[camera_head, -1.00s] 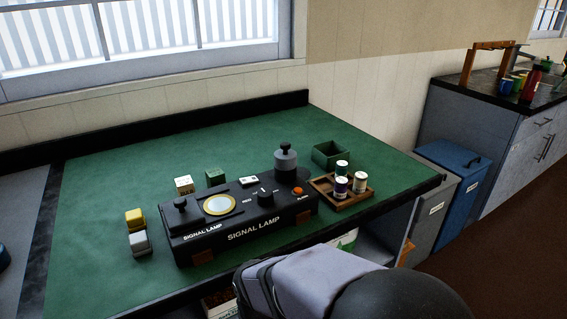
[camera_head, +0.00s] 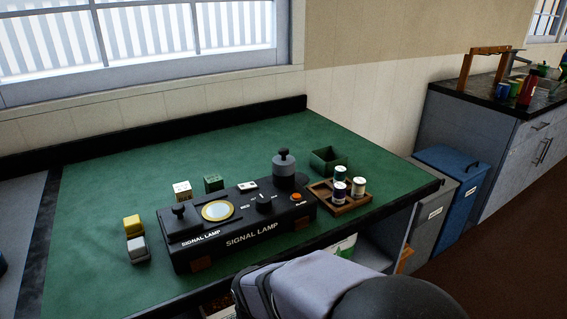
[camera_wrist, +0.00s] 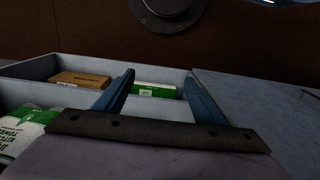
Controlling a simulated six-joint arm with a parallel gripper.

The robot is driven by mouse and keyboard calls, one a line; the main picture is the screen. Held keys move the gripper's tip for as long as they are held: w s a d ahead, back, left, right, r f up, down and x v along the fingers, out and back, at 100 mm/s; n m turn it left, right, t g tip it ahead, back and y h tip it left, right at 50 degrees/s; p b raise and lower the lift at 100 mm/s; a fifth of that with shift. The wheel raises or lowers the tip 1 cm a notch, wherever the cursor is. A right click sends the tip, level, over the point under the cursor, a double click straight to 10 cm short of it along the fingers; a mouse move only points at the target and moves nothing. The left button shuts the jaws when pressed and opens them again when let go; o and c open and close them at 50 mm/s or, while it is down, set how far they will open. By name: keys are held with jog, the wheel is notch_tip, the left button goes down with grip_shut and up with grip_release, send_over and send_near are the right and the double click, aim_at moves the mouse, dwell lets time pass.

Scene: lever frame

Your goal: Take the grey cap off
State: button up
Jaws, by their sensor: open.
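The grey cap (camera_head: 284,166), with a black knob on top, sits at the back right end of the black signal lamp box (camera_head: 250,236) on the green bench. It is upright, on a dark round base. My gripper (camera_wrist: 158,78) shows in the wrist view with its two blue fingers apart and nothing between them. It faces compartments below the bench top, away from the cap. The cap is not in the wrist view. In the head view my arm crosses the bottom edge, and the fingers are hidden.
A wooden tray with several small spools (camera_head: 358,187) and a green open box (camera_head: 327,160) stand right of the cap. Small blocks (camera_head: 133,224) lie left of and behind the lamp. In the wrist view, a brown box (camera_wrist: 81,79) and green-white packets (camera_wrist: 153,90) lie in the compartments.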

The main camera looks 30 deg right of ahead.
aim_at(284, 152)
jog(key=w+d+r+m+p, duration=0.15)
jog(key=d+r+p, duration=0.25)
jog(key=r+p, duration=0.6)
jog(key=w+d+r+m+p, duration=0.1)
jog(key=d+r+m+p, duration=0.3)
jog(key=r+p, duration=0.55)
jog(key=w+d+r+t+p, duration=0.1)
jog(key=w+d+r+p, duration=0.1)
jog(key=w+d+r, duration=0.1)
jog(key=w+d+r+t+p, duration=0.1)
jog(key=w+d+r+p, duration=0.2)
jog(key=w+r, duration=0.3)
jog(key=w+d+r+t+p, duration=0.1)
jog(key=w+d+r+p, duration=0.1)
jog(key=w+d+r, duration=0.3)
jog(key=shift+w+r+n, duration=0.25)
jog(key=shift+n, duration=0.1)
jog(key=w+r+n+t, duration=0.1)
jog(key=w+r+n, duration=0.3)
jog(key=shift+r+n, duration=0.35)
jog(key=shift+n, duration=0.05)
jog(key=shift+f, duration=0.1)
